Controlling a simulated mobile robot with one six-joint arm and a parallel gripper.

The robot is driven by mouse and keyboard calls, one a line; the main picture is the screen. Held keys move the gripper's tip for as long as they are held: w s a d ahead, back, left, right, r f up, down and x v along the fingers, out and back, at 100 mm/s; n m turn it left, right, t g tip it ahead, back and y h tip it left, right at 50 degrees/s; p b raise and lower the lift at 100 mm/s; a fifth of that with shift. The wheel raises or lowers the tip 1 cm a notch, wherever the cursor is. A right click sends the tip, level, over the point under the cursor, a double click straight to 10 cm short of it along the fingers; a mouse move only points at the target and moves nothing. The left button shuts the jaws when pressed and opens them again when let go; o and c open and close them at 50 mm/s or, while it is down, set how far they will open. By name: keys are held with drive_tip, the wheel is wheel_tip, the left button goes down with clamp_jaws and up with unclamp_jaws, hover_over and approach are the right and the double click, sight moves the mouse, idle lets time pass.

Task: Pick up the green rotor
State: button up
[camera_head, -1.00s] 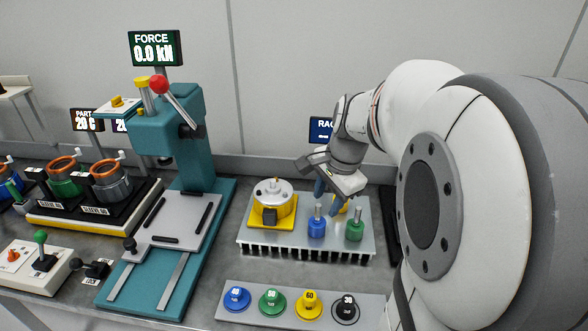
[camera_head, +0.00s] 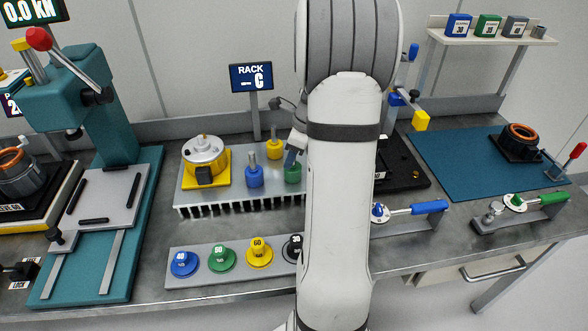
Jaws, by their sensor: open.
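The green rotor (camera_head: 293,173) stands upright on the grey rack (camera_head: 228,202), at its right side. My arm covers part of it. My gripper (camera_head: 292,158) is at the top of the green rotor, with its fingers pointing down. The fingers are open; whether they touch the rotor's shaft cannot be told, as the arm hides much of the gripper. A blue rotor (camera_head: 254,177) stands just left of the green one, and a yellow rotor (camera_head: 275,149) stands behind them.
A metal housing on a yellow base (camera_head: 205,157) sits on the rack's left. A teal press (camera_head: 106,120) stands further left. In front is a strip with numbered discs (camera_head: 222,258). Right of my arm are a black tray (camera_head: 405,172) and a blue mat (camera_head: 470,160).

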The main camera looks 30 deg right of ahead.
drive_tip(key=shift+w+a+f, duration=0.1)
drive_tip(key=shift+a+f, duration=0.05)
drive_tip(key=shift+f, duration=0.45)
drive_tip(key=shift+c, duration=0.5)
clamp_jaws()
